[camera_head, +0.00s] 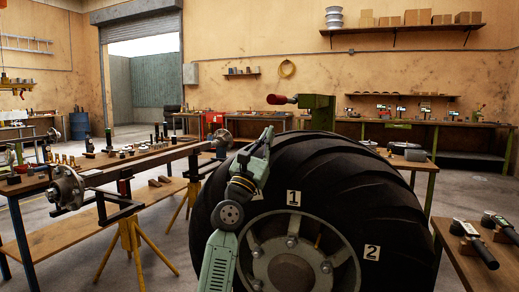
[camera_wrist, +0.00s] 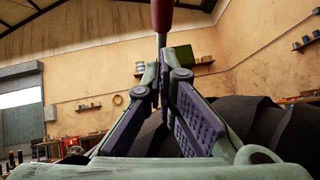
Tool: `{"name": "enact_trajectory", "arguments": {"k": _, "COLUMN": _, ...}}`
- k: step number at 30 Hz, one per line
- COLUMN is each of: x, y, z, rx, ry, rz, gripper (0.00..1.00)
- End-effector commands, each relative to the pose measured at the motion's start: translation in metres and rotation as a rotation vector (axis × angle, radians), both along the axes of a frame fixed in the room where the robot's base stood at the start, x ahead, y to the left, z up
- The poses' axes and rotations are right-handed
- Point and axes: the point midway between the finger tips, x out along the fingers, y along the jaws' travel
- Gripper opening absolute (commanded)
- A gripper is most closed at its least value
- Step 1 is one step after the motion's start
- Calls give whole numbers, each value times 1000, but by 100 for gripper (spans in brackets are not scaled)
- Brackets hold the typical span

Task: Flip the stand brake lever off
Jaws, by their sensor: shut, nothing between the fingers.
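The stand brake lever has a red grip (camera_head: 282,99) and sticks out leftward from a green bracket (camera_head: 318,110) behind the top of the large tyre. In the wrist view the red grip (camera_wrist: 162,14) is at the top centre, with a thin metal rod below it, just beyond my fingertips. My gripper (camera_head: 268,133) is below and left of the lever in the head view, in front of the tyre's upper left side. In the wrist view my gripper (camera_wrist: 160,80) is shut and empty. I cannot tell whether it touches the rod.
The large black tyre (camera_head: 385,190) with number tags 1 and 2 fills the centre right, close to my arm. A long bench (camera_head: 150,158) with an axle is on the left. A tool table (camera_head: 470,255) is at the lower right. Open air surrounds the lever's left side.

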Motion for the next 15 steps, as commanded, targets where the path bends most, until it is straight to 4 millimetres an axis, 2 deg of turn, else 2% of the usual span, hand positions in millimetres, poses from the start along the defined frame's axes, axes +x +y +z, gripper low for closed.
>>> {"name": "enact_trajectory", "arguments": {"k": 2, "x": 10, "y": -7, "z": 14, "rx": -2, "ry": -1, "rz": -3, "gripper": 0}}
{"name": "enact_trajectory", "arguments": {"k": 3, "x": 10, "y": -7, "z": 24, "rx": -1, "ry": -2, "rz": 0, "gripper": 0}}
{"name": "enact_trajectory", "arguments": {"k": 6, "x": 9, "y": -9, "z": 37, "rx": 0, "ry": -2, "rz": 2, "gripper": 0}}
{"name": "enact_trajectory", "arguments": {"k": 10, "x": 8, "y": -12, "z": 47, "rx": 0, "ry": 0, "rz": 1, "gripper": 0}}
{"name": "enact_trajectory", "arguments": {"k": 15, "x": 8, "y": -13, "z": 49, "rx": -1, "ry": 0, "rz": 1, "gripper": 0}}
